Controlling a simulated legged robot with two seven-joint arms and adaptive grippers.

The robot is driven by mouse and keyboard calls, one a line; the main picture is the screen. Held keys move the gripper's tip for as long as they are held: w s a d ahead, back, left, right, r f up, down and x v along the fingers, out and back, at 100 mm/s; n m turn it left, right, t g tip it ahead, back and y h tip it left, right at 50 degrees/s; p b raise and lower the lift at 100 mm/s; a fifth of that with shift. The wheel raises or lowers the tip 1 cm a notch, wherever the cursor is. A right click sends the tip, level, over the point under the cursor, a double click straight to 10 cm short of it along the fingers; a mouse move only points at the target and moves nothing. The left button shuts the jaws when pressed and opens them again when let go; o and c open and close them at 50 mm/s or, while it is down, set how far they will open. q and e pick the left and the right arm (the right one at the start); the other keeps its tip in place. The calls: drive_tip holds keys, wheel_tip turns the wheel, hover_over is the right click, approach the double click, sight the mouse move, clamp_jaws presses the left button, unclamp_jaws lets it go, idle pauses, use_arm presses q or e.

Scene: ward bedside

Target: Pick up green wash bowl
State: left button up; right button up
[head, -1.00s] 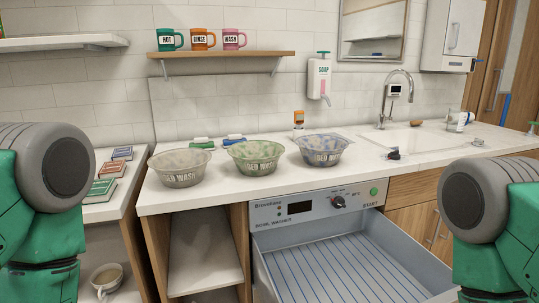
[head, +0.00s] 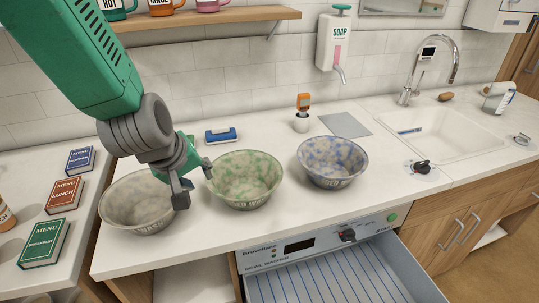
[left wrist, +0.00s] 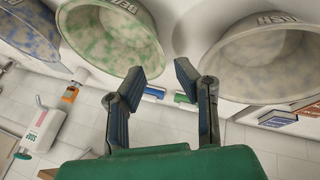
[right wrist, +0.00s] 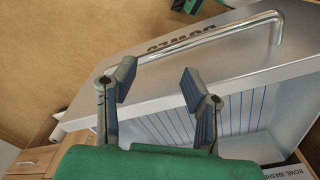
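The green wash bowl (head: 245,180), mottled green on grey-white, stands upright on the counter between a plain grey bowl (head: 135,203) and a blue-mottled bowl (head: 332,160). My left gripper (head: 194,183) is open and empty above the counter, between the green bowl and the plain one, close to the green bowl's left rim. The left wrist view shows the green bowl (left wrist: 112,38) left of the open fingers (left wrist: 160,80); I cannot tell whether they touch it. My right gripper (right wrist: 158,85) is open and empty over the drawer front; it is outside the head view.
The bowl washer drawer (head: 340,285) is pulled out below the counter. Its bar handle (right wrist: 215,37) is close to my right fingers. A sink (head: 440,128) is to the right.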

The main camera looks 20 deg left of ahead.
sight(214, 190)
use_arm(q)
drive_tip(key=x, duration=0.5)
drive_tip(key=b+x, duration=0.1)
drive_tip(key=x, duration=0.2)
drive_tip(key=shift+w+d+r, duration=0.1)
drive_tip(key=shift+w+d, duration=0.25)
drive_tip(key=shift+w, duration=0.05)
drive_tip(key=x, duration=0.2)
drive_tip(key=a+x, duration=0.1)
drive_tip(key=x, duration=0.2)
drive_tip(key=shift+w+f, duration=0.1)
drive_tip(key=shift+f, duration=0.15)
drive_tip(key=shift+d+r, duration=0.15)
drive_tip(key=shift+d, duration=0.1)
drive_tip(key=shift+c, duration=0.8)
drive_tip(key=shift+d, duration=0.15)
clamp_jaws()
